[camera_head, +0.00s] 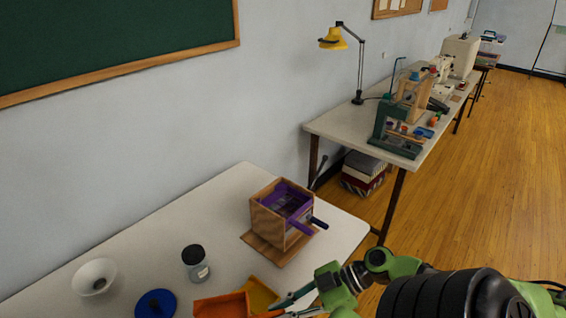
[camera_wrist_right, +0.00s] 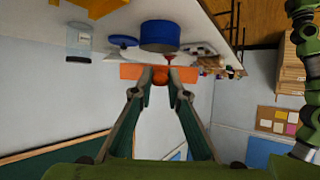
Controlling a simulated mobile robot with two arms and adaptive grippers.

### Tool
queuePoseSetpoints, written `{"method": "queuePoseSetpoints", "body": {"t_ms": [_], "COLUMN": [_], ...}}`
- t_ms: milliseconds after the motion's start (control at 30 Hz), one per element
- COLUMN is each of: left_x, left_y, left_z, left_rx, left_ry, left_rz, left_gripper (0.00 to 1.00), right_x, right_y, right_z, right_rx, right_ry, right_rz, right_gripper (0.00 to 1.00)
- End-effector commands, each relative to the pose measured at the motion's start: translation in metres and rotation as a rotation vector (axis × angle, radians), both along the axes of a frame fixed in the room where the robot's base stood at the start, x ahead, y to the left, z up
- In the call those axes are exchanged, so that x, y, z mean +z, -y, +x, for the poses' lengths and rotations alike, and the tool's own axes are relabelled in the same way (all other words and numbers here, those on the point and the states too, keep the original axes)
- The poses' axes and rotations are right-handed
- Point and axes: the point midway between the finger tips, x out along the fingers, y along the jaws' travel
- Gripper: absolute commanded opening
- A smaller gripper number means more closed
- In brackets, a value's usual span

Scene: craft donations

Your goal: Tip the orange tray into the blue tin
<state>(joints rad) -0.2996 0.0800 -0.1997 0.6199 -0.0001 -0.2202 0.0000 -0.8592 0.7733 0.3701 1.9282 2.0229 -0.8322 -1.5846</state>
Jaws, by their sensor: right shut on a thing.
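The orange tray (camera_head: 222,306) is at the bottom edge of the head view, partly cut off. In the right wrist view the tray (camera_wrist_right: 131,72) is an orange strip at the fingertips. My right gripper (camera_wrist_right: 160,80) is shut on it; in the head view its fingers (camera_head: 278,308) reach the tray from the right. The blue tin (camera_wrist_right: 160,36) shows in the right wrist view, beyond the tray and apart from it. The tray's contents are not visible. My left gripper is not in view.
A blue disc (camera_head: 155,303) with a dark centre, a jar (camera_head: 196,264) and a white bowl (camera_head: 94,277) stand on the near table (camera_head: 190,224). A wooden box (camera_head: 270,218) with a purple frame stands at the back right. A yellow panel (camera_head: 258,294) is beside the tray.

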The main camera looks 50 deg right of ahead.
Motion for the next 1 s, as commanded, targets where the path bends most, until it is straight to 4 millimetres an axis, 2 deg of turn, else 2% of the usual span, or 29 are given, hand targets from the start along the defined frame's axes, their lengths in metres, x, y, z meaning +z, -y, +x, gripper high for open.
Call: {"method": "queuePoseSetpoints", "body": {"t_ms": [800, 867, 1000], "left_x": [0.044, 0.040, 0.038], "left_y": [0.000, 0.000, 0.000], "left_z": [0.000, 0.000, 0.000], "left_rx": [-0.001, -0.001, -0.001], "left_ry": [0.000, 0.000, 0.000], "left_rz": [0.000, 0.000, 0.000], "left_gripper": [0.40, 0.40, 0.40], "right_x": [0.018, 0.015, 0.020], "right_y": [-0.004, -0.004, -0.012], "right_z": [0.003, 0.003, 0.008], "right_rx": [0.004, 0.001, 0.013], "right_ry": [-0.086, -0.085, -0.082], "right_rz": [-0.110, -0.108, -0.108], "right_gripper": [0.00, 0.00, 0.00]}}
